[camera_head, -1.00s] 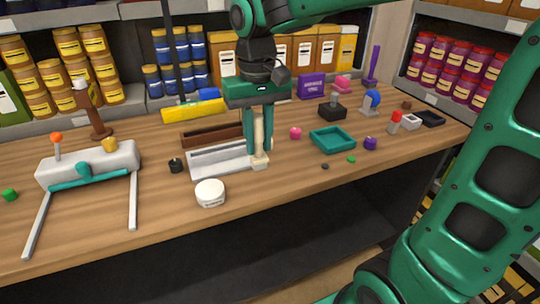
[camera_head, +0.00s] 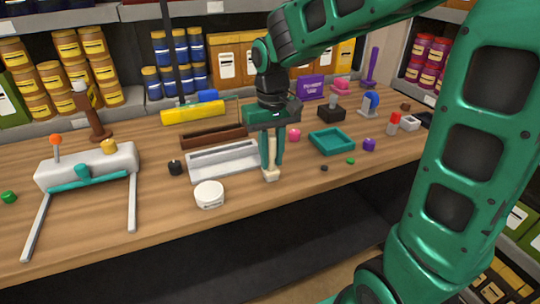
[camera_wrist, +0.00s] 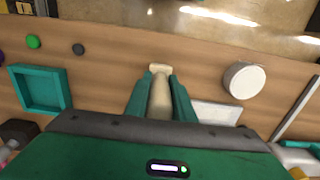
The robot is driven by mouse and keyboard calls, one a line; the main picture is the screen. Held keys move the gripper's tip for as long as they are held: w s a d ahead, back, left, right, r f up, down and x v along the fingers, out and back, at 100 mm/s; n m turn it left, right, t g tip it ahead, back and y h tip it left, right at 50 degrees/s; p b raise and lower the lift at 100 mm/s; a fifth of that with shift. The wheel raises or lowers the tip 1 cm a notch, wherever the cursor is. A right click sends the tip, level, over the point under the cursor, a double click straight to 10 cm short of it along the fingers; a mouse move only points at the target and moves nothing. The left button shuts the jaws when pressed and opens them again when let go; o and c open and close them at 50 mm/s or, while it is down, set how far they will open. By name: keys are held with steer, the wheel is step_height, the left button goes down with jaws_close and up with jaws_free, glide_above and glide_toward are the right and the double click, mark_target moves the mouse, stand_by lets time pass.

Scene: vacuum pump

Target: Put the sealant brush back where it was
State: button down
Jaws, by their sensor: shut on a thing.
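The sealant brush appears to be the pale, cream-coloured upright tool (camera_head: 270,174) between my gripper's fingers. Its wider end points down, near the front edge of the wooden table (camera_head: 110,235). My gripper (camera_head: 271,160) is shut on it. In the wrist view, the brush (camera_wrist: 159,93) sits between the two green fingers (camera_wrist: 159,105). I cannot tell whether its lower end touches the table. A grey-white tray (camera_head: 225,160) lies just left of the gripper, and a brown trough (camera_head: 212,137) is behind it.
A white round tub (camera_head: 208,194) stands front left of the gripper, with a small black jar (camera_head: 175,167) beyond it. A teal square tray (camera_head: 332,141) and a pink knob (camera_head: 294,134) are to the right.

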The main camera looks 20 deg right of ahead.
mark_target(272, 135)
steer(key=shift+f, duration=0.15)
steer(key=c, duration=1.5)
jaws_free()
step_height(272, 135, up, 12)
steer(key=shift+r, duration=0.2)
steer(key=s+d+f+m, duration=0.2)
steer(key=s+d+f, duration=0.2)
steer(key=s, duration=0.3)
steer(key=s+d+f+m, duration=0.2)
steer(key=s+d+f, duration=0.2)
steer(key=s+d, duration=0.3)
steer(key=s+d+f+m, duration=0.2)
steer(key=s+d+f, duration=0.3)
steer(key=s, duration=0.4)
steer(key=shift+d, duration=0.75)
steer(key=shift+r, duration=0.1)
